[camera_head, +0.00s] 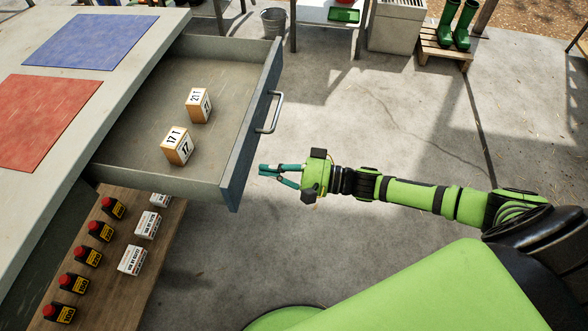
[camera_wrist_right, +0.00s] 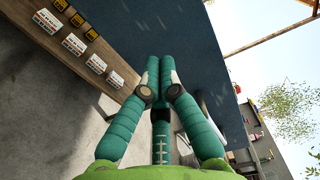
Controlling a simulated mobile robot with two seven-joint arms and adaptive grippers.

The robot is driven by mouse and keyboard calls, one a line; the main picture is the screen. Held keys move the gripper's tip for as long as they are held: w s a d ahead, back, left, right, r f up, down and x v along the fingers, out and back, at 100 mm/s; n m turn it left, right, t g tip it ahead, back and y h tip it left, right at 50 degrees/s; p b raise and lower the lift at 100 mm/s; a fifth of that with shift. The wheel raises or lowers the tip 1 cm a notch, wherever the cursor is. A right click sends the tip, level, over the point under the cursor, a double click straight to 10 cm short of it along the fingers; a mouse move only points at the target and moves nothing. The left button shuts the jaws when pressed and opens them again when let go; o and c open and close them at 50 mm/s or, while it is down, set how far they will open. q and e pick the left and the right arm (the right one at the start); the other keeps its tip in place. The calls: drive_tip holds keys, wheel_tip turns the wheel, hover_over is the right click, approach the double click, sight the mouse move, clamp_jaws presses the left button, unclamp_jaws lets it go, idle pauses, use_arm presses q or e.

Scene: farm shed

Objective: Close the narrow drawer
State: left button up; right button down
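The drawer (camera_head: 222,70) is pulled well out of the workbench, with a blue-grey front (camera_head: 250,135) and a metal bar handle (camera_head: 272,112). Two small numbered boxes stand inside it, one marked 20 (camera_head: 199,105) and one marked 17 (camera_head: 177,146). My right gripper (camera_head: 264,170) points at the near part of the drawer front, just outside it and nearer than the handle. In the right wrist view its teal fingers (camera_wrist_right: 160,78) meet at the tips with nothing between them, and the dark blue-grey front panel (camera_wrist_right: 190,45) lies ahead. Contact cannot be told. My left gripper is out of view.
The bench top (camera_head: 120,70) carries a blue mat (camera_head: 95,40) and a red mat (camera_head: 45,115). A wooden lower shelf (camera_head: 120,295) holds several dark bottles and white boxes below the drawer. Open concrete floor (camera_head: 380,110) lies right of the drawer. A bucket (camera_head: 273,22) stands behind.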

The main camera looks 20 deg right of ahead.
drive_tip(key=shift+x, duration=1.5)
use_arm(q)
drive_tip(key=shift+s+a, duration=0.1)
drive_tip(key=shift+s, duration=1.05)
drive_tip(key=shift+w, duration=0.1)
